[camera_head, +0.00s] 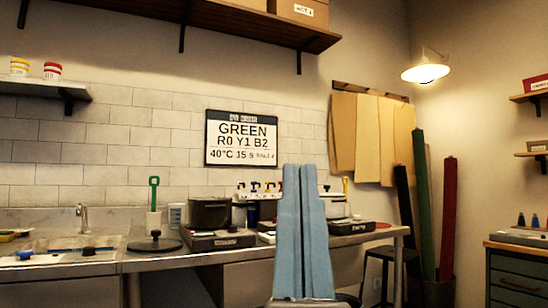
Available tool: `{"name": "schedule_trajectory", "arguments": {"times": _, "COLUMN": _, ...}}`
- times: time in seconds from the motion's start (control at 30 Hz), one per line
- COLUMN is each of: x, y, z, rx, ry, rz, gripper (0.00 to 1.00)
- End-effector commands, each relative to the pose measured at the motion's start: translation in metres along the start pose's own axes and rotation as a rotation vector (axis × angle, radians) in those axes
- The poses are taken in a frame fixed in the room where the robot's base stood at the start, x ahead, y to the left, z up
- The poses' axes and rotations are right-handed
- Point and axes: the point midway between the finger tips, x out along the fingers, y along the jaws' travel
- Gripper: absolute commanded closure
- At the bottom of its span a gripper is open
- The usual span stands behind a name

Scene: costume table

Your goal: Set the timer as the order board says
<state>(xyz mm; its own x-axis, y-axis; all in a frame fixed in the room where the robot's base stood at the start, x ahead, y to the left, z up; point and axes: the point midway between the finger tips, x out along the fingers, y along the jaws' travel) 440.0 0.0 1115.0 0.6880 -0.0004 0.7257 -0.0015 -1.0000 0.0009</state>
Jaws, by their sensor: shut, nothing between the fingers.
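The order board (241,138) hangs on the tiled wall, a white panel in a dark frame. It reads GREEN, R0 Y1 B2, then 40°C 15 and what looks like an S; the small print after that is too small to read surely. I cannot make out a timer in this view. My gripper (299,170) is in front of the counter, its two light-blue fingers upright and shut together with nothing between them. It hides part of the counter behind it.
The counter (150,262) runs along the wall. A dark pot (210,214) stands on a hotplate (219,240). A green-handled tool (154,208) and a round black lid (154,245) are left of it. Small bottles stand behind my gripper. A stool (378,265) is at right.

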Motion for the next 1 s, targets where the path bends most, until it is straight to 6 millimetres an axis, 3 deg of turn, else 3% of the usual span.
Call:
{"name": "schedule_trajectory", "arguments": {"times": 0.67, "x": 0.002, "y": 0.0, "z": -0.002, "rx": 0.0, "ry": 0.0, "rz": 0.0, "gripper": 1.0}}
{"name": "schedule_trajectory", "arguments": {"times": 0.87, "x": 0.023, "y": 0.0, "z": -0.022, "rx": 0.0, "ry": 0.0, "rz": 0.0, "gripper": 1.0}}
{"name": "schedule_trajectory", "arguments": {"times": 1.0, "x": 0.052, "y": 0.0, "z": -0.049, "rx": 0.0, "ry": 0.0, "rz": 0.0, "gripper": 1.0}}
